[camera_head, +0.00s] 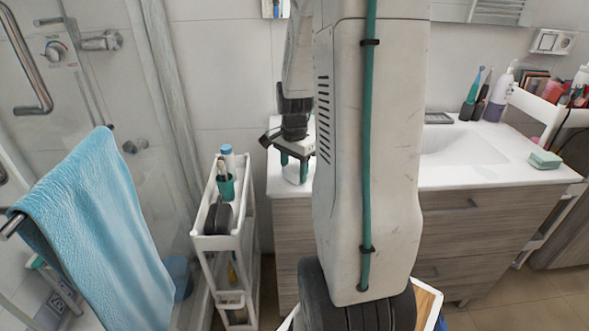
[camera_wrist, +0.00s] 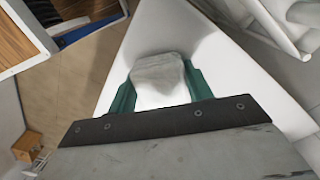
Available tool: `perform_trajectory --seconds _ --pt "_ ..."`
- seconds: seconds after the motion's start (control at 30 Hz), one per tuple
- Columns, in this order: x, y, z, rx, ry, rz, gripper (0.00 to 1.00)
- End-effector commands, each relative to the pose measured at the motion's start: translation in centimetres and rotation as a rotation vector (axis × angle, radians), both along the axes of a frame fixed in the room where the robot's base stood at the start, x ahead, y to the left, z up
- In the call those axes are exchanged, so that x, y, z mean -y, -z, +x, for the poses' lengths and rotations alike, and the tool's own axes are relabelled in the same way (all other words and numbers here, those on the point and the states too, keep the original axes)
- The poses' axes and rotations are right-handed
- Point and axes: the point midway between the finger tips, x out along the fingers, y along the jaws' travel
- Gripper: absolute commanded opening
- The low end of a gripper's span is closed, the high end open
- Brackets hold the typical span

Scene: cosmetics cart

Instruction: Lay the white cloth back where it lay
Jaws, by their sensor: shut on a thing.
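The white cloth (camera_wrist: 158,74) shows in the wrist view as a small folded, greyish-white piece between the two green fingers of my gripper (camera_wrist: 158,92). My gripper is shut on it. The white counter top (camera_wrist: 245,85) spreads beneath the cloth; I cannot tell whether the cloth touches it. In the head view my gripper (camera_head: 294,168) points down over the left end of the counter top (camera_head: 500,171), with a little of the cloth (camera_head: 292,174) showing between the fingers. My own arm hides much of the counter's left part.
A narrow white cart (camera_head: 243,215) with a bottle and a green cup stands left of the counter. A blue towel (camera_head: 95,225) hangs at the far left. The sink (camera_head: 455,147), several bottles and a green soap bar (camera_head: 545,159) are to the right of my arm.

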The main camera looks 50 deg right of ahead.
Motion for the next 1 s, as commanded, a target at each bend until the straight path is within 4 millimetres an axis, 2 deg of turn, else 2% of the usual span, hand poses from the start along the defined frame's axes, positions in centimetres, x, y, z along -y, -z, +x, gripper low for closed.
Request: perform_trajectory --seconds 0.13,0.17,0.23,0.5,0.63,0.77,1.0 --pt "0.0 0.3 0.0 -0.001 0.0 0.001 0.29" --pt "0.0 0.4 0.0 -0.001 0.0 0.001 0.53" --pt "0.0 0.3 0.0 0.0 0.0 0.0 0.72" --pt "0.0 0.3 0.0 0.0 0.0 0.0 0.72" --pt "0.0 -0.5 0.0 0.002 0.0 -0.001 0.72" --pt "0.0 -2.6 0.0 0.003 0.0 -0.002 0.72" --pt "0.1 -7.9 0.0 0.004 0.0 -0.003 0.72"
